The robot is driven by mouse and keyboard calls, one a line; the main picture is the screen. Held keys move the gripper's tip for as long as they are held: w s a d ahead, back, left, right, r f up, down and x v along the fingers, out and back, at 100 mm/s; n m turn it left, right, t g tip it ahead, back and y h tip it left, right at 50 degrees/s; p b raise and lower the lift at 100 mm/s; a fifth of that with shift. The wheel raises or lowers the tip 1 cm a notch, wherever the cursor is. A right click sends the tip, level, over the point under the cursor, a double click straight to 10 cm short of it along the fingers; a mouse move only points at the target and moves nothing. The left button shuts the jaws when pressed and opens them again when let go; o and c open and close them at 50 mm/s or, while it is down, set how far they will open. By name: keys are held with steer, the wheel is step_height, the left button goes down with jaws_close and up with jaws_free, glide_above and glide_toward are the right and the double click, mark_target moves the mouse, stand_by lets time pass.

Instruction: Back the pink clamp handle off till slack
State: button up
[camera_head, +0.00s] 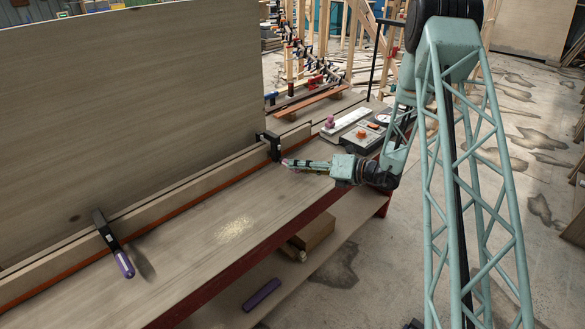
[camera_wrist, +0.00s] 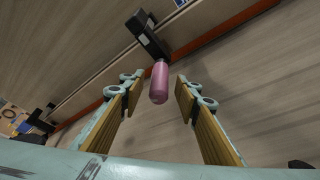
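The pink clamp handle (camera_wrist: 159,85) hangs off a black clamp body (camera_wrist: 147,33) in the wrist view. My gripper (camera_wrist: 158,80) is open, with one finger on each side of the handle and a visible gap to both. The handle's free end points toward my palm. In the head view the black clamp (camera_head: 270,144) grips the long wooden strip, and my gripper (camera_head: 296,164) reaches it from the right. Only a small bit of pink (camera_head: 285,162) shows there at the fingertips.
A clamp with a purple handle (camera_head: 124,263) sits farther left on the strip. A tall wooden panel (camera_head: 130,100) stands behind. A grey device with an orange knob (camera_head: 361,135) and a white board (camera_head: 345,122) lie at the bench's far end. The bench (camera_head: 215,240) is clear in front.

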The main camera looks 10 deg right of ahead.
steer(key=shift+x, duration=1.35)
steer(key=shift+c, duration=0.5)
steer(key=c, duration=0.7)
